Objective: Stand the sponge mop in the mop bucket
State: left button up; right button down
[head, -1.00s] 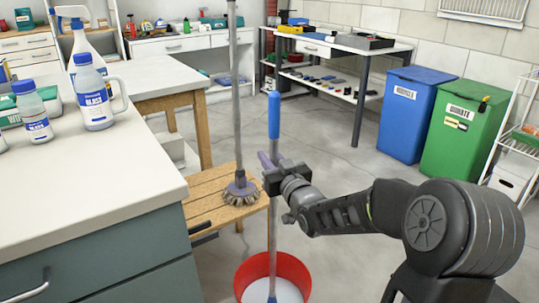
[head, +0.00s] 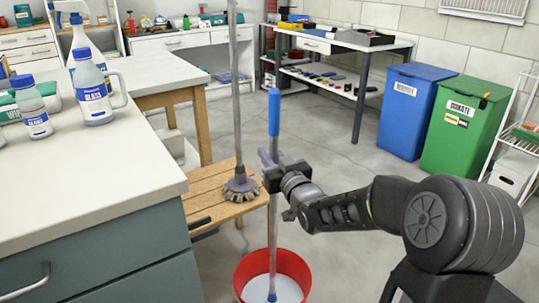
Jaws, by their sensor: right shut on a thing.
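A mop with a blue grip (head: 274,115) and a grey pole stands upright in front of me. My right gripper (head: 272,177) is shut on its pole, just below the blue grip. The pole's lower end reaches down inside the red bucket (head: 243,272), where a blue part shows at a pale surface. I cannot make out the sponge head, nor whether it touches the bottom. My left gripper is not in view.
A brush with a long grey pole (head: 237,110) stands on a wooden slatted bench (head: 205,188) just left of the mop. A white-topped counter (head: 100,170) with spray and cleaner bottles fills the left. Blue (head: 410,110) and green (head: 465,125) bins stand at right; floor between is clear.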

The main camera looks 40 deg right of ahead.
jog(key=shift+f+b, duration=0.4)
jog(key=shift+b, duration=0.05)
dwell(0.5)
jog(key=c, duration=1.2)
grip_release()
jog(key=shift+f, duration=0.1)
jog(key=s, duration=0.2)
jog(key=s+a+p, duration=0.1)
jog(key=s, duration=0.4)
jog(key=shift+s+a+f+p, duration=0.1)
jog(key=shift+s+a+p, duration=0.15)
jog(key=shift+s+p, duration=0.1)
